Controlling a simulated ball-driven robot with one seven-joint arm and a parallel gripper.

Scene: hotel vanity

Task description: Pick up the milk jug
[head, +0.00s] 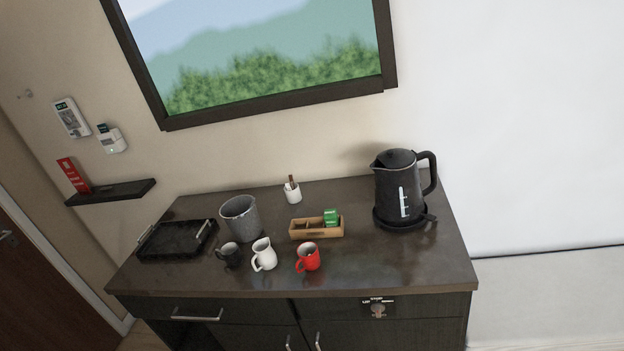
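The milk jug (264,256) is a small white pitcher. It stands upright near the front of the dark vanity top (370,263). Its handle appears to be on the left side. It stands between a dark mug on its left and a red mug on its right, close to the dark mug. My gripper is not in view, so I cannot see its fingers or what they hold.
Around the jug are a dark mug (229,255), a red mug (308,257), a grey bucket (241,217) and a wooden box (300,229). A black kettle (391,186) stands right, a black tray (178,241) left, a white cup (292,194) behind. The front right top is clear.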

